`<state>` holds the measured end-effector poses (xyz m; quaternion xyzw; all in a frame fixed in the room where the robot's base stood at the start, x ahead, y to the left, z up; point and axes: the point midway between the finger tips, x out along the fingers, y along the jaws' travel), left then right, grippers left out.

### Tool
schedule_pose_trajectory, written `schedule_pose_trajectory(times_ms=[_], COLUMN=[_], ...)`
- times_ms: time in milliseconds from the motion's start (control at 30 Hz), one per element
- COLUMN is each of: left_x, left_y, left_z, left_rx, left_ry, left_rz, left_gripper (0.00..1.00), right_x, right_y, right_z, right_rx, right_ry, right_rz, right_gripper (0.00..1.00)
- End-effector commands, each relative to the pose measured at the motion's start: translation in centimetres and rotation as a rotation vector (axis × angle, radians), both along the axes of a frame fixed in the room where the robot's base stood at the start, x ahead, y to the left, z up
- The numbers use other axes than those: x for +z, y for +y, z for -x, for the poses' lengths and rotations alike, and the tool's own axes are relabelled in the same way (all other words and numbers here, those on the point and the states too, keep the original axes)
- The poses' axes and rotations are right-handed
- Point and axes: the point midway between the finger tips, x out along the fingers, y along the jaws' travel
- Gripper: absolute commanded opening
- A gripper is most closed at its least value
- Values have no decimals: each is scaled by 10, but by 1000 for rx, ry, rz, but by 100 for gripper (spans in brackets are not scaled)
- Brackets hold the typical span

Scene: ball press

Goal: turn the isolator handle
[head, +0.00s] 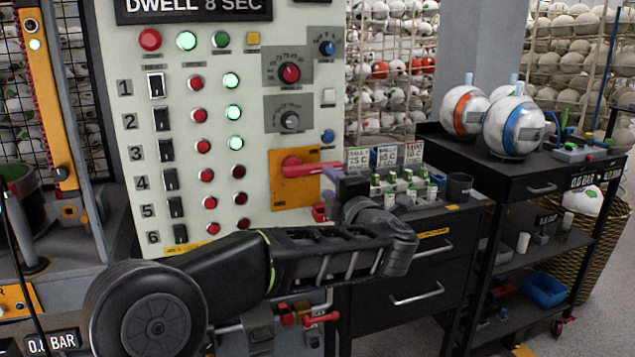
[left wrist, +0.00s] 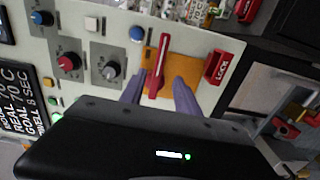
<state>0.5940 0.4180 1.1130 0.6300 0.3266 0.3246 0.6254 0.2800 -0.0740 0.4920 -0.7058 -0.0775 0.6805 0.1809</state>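The red isolator handle (head: 300,167) sits on an orange-yellow plate (head: 288,196) low on the right of the pale control panel. In the head view it points right, toward my left gripper (head: 333,178). In the left wrist view the handle (left wrist: 159,66) lies between the two lavender fingers of my left gripper (left wrist: 160,85). The fingers are apart, with gaps showing on both sides of the handle. The finger tips are partly hidden in the head view. My right gripper is not in view.
A red lock block (left wrist: 216,67) is beside the plate. Knobs (head: 289,73) and rows of buttons and switches fill the panel. A black drawer cabinet (head: 420,285) with small bottles on top stands right of the panel.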

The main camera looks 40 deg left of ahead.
Motion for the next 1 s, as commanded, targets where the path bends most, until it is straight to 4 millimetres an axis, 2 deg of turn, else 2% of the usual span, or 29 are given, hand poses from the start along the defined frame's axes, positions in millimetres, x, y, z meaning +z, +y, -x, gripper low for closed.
schedule_pose_trajectory(times_ms=[467,900,1000], left_x=[3,3,3], left_y=[6,56,63], left_z=[-1,-36,-41], left_rx=[9,10,8], left_ry=[-7,-7,-7], left_rz=[6,6,5], left_gripper=[38,38,38], right_x=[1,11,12], right_y=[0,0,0], right_z=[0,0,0], right_rx=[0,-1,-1], right_ry=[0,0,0], right_rz=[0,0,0], right_gripper=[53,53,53])
